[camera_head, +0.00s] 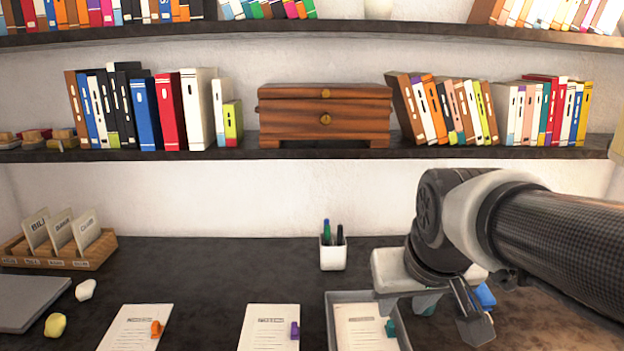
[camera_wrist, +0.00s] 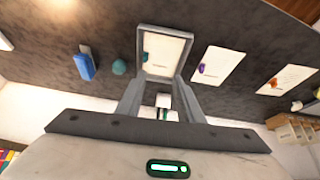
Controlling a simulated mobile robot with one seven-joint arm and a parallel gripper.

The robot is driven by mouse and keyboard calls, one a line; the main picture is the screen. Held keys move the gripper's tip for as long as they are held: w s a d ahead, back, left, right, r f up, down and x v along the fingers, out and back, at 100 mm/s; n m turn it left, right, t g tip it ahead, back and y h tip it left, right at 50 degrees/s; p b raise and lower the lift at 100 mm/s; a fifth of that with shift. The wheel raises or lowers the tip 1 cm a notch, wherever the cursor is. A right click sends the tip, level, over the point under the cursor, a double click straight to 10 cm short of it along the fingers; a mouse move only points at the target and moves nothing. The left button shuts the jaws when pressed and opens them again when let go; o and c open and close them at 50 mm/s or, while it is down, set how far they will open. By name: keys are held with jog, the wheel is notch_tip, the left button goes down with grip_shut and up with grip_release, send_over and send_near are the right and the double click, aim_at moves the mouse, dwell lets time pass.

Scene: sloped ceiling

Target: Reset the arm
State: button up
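My gripper (camera_head: 433,312) is at the right of the head view, above the dark desk (camera_head: 215,270). Its two fingers stand apart with nothing between them; the wrist view also shows the gripper (camera_wrist: 160,84) open and empty. My arm reaches in from the right edge. Below the gripper is a grey tray (camera_head: 336,300) with a paper and a teal clip; the tray also shows in the wrist view (camera_wrist: 165,75). The gripper looks clear of the tray. My arm partly hides a blue object (camera_head: 485,296) and a teal round object (camera_head: 427,303).
A white pen cup (camera_head: 333,256) stands behind the tray. Two papers with clips, a left one (camera_head: 135,330) and a middle one (camera_head: 268,330), lie on the desk. A wooden card holder (camera_head: 85,262) is at left. A shelf (camera_head: 240,154) with books and a wooden box (camera_head: 325,112) hangs above.

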jog(key=s, duration=0.9)
notch_tip(320, 180, up, 15)
jog(key=p, duration=1.5)
jog(key=shift+w+a, duration=0.25)
